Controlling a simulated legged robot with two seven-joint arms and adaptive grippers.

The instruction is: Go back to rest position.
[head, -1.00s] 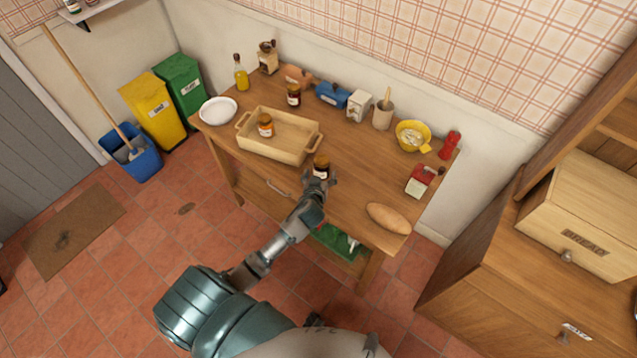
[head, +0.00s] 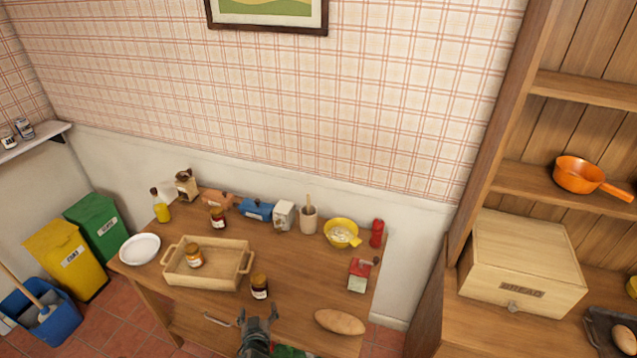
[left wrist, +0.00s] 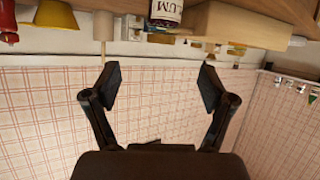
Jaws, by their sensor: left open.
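My left gripper (head: 258,324) is at the front edge of the wooden table in the head view, below a dark jam jar (head: 260,287). Its two fingers are spread and nothing is between them. In the left wrist view the open fingers (left wrist: 158,88) frame empty air, with the plaid wall behind. A jar with a label reading "LUM" (left wrist: 165,12) shows at the top of that view, beyond the fingertips and apart from them. My right gripper is not in either view.
The wooden table (head: 220,310) holds a wooden tray (head: 205,284) with a jar (head: 194,257) in it, a white plate (head: 140,249), a yellow bowl (head: 341,233), a red-and-white carton (head: 359,274) and a bread loaf (head: 340,322). A cabinet with a bread box (head: 522,265) stands at right.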

